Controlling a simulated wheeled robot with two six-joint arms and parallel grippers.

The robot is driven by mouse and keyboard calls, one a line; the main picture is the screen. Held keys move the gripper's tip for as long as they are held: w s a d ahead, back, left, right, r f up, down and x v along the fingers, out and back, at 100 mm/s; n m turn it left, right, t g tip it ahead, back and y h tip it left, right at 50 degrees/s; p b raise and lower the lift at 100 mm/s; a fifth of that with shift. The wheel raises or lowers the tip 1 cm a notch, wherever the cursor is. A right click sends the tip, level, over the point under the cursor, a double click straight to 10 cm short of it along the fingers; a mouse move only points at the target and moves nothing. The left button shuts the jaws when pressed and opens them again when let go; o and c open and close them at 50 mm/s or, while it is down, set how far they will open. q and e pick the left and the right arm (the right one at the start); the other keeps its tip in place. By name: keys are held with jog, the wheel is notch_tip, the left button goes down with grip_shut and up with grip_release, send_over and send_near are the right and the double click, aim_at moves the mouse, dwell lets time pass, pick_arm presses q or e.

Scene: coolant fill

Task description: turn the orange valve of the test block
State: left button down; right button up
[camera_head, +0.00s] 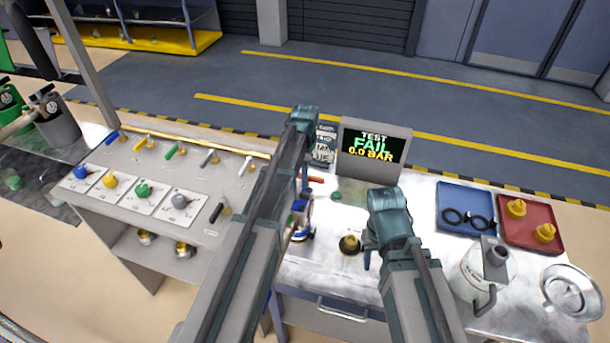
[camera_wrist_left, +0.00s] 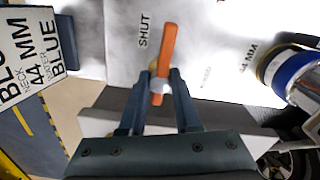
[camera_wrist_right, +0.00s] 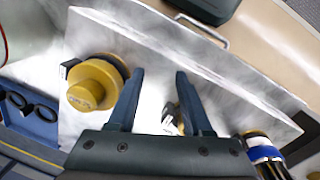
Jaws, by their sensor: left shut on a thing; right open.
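The orange valve handle (camera_wrist_left: 169,50) shows in the left wrist view, beside the printed word SHUT on a pale surface. It points up the picture, tilted slightly right. My left gripper (camera_wrist_left: 160,82) is shut on it near its lower end, around a pale round hub. In the head view the handle (camera_head: 316,180) shows just right of my left wrist, which hides most of the fingers. My right gripper (camera_wrist_right: 160,75) is open with nothing between its fingertips, above the bench. The test screen (camera_head: 374,150) reads TEST FAIL 0.0 BAR.
A blue-banded cylinder (camera_wrist_left: 290,72) stands right of the valve. A yellow cap (camera_wrist_right: 95,85) is left of my right fingers. A blue tray (camera_head: 452,196), red tray (camera_head: 547,213) and pale jug (camera_head: 475,275) stand at right. A rack of coloured levers (camera_head: 178,150) stands left.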

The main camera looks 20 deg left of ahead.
dwell(0.5)
pick_arm(q)
jog(key=c, duration=0.6)
grip_release()
jog(key=shift+r, duration=0.1)
pick_arm(e)
jog(key=shift+r, duration=0.1)
pick_arm(q)
notch_tip(320, 180, up, 14)
jog(key=p, duration=1.3)
jog(key=shift+f+p, duration=0.2)
jog(key=shift+p, duration=0.2)
pick_arm(e)
notch_tip(320, 180, up, 14)
jog(key=shift+f, duration=0.2)
